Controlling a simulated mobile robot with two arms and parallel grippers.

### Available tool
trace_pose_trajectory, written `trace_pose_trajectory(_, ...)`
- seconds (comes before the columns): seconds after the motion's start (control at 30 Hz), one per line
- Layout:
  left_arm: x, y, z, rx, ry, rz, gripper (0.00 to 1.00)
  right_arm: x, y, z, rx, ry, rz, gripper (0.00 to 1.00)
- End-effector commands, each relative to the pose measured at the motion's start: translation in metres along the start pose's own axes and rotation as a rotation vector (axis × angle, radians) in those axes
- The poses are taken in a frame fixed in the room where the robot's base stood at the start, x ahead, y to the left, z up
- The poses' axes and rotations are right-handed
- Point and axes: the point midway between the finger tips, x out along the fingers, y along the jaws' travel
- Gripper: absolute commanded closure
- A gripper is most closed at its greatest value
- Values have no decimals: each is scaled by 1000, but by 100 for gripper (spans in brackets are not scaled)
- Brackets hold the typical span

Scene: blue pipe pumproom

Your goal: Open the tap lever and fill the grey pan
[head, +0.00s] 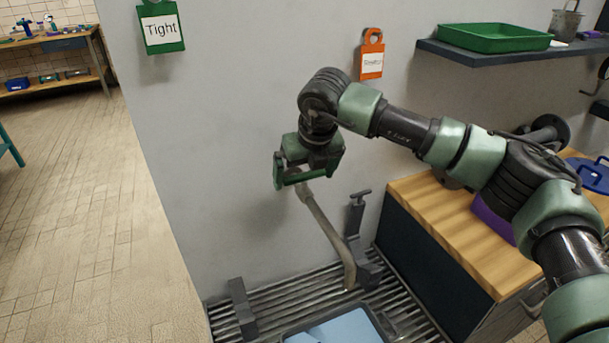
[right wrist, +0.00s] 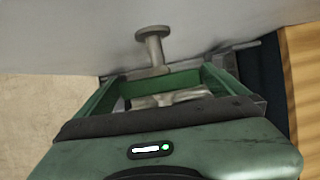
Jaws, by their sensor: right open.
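My right gripper (head: 280,178) reaches in from the right and is open, close to the wall at the upper end of the tap. The tap's bent metal spout (head: 328,232) runs down from there to the grate. In the right wrist view, a pale metal crosspiece (right wrist: 172,98), seemingly the tap lever, shows between the open fingers; I cannot tell whether they touch it. A round metal knob on a stem (right wrist: 153,36) stands beyond. A pan (head: 378,322) with a dark rim and light blue inside is cut off at the bottom edge. My left gripper is out of view.
Dark upright brackets stand on the slatted grate, one at right (head: 357,222) and one at left (head: 241,305). A wooden-topped cabinet (head: 425,207) stands right. A shelf holds a green tray (head: 493,38).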

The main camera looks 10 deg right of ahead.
Motion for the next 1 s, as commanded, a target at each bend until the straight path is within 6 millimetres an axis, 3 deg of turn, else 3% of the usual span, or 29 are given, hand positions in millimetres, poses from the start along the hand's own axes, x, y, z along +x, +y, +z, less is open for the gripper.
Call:
trace_pose_trajectory(0.43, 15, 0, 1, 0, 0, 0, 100, -66, 0, 0, 2, -4, -1, 0)
trace_pose_trajectory(1.0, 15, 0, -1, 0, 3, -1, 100, -73, 0, 0, 2, -2, -1, 0)
